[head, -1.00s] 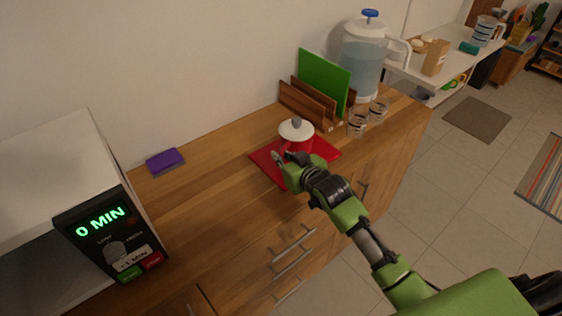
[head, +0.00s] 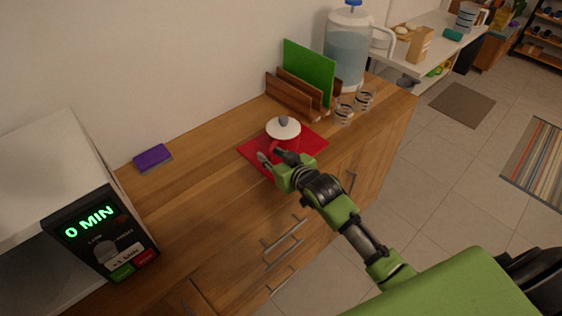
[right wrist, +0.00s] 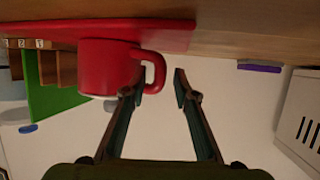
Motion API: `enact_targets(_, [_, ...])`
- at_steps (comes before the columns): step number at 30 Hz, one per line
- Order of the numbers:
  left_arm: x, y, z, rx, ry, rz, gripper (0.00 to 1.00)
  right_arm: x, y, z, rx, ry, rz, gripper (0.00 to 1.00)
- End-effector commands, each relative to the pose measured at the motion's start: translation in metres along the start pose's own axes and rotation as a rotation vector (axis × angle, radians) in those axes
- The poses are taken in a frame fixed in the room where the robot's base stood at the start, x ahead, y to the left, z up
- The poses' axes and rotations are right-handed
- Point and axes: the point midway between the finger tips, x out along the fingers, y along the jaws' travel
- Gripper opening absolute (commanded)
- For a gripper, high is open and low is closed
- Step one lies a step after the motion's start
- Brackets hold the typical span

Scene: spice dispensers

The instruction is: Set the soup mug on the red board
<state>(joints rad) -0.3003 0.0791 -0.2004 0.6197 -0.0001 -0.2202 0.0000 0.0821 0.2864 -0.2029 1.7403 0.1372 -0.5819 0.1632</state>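The soup mug (head: 290,142) is red with a white lid and a grey knob, and stands upright on the red board (head: 311,143). In the right wrist view, which is upside down, the mug (right wrist: 105,67) rests against the red board (right wrist: 180,35) with its handle toward my fingers. My right gripper (head: 272,157) is at the near left side of the mug. In the wrist view the right gripper (right wrist: 160,86) has its fingers apart with nothing held between them; the handle is just beyond the tips, close to one finger. My left gripper is not in view.
A wooden rack with a green board (head: 308,72), a water dispenser (head: 345,62) and glass jars (head: 344,114) stand behind and right of the mug. A purple sponge (head: 153,157) and a microwave (head: 100,240) are at left. The counter between is clear.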

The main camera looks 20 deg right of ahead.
Motion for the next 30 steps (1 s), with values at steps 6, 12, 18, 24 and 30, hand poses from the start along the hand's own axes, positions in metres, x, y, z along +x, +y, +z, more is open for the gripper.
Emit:
enact_targets(6, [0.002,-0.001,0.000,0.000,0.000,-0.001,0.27,-0.041,0.000,0.002,-0.002,-0.002,0.000,0.27])
enact_targets(12, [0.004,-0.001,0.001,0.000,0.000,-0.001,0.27,-0.078,0.000,0.001,-0.001,-0.001,0.000,0.27])
enact_targets(18, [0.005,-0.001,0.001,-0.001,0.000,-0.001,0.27,-0.102,0.000,0.001,0.000,-0.001,0.000,0.27])
enact_targets(24, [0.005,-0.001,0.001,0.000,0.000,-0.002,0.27,-0.108,0.000,0.000,0.000,-0.001,0.000,0.27])
enact_targets(30, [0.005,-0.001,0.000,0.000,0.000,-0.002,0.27,-0.108,0.000,0.000,0.000,-0.001,0.000,0.27])
